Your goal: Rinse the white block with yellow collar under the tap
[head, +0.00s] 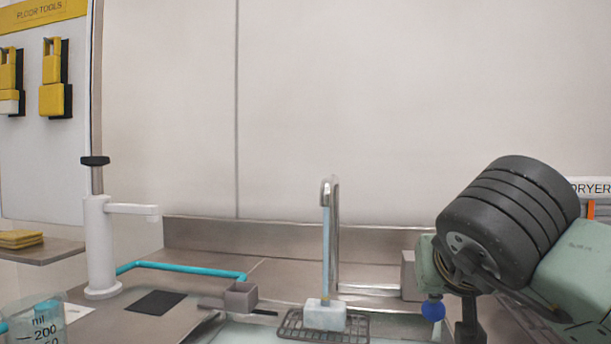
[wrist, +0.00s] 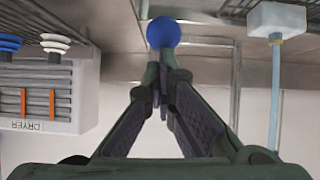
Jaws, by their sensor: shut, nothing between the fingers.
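The white block (head: 324,316) sits on a dark wire rack (head: 290,328) in the sink area, directly under the tap (head: 331,190). A pale blue water stream (head: 326,250) runs from the spout onto the block. In the wrist view, which is upside down, the block (wrist: 277,18) and stream (wrist: 275,90) show at the right. My gripper (wrist: 161,75) is shut and empty. Its tips are at a blue ball (wrist: 163,32), which also shows in the head view (head: 433,310), right of the block. I cannot tell whether they touch it.
A white dispenser post (head: 100,245), a dark pad (head: 160,302), a small grey box (head: 241,297) and a measuring jug (head: 35,322) stand at left. A dryer rack (wrist: 40,95) is on my arm's side. Yellow tools (head: 52,80) hang on the left board.

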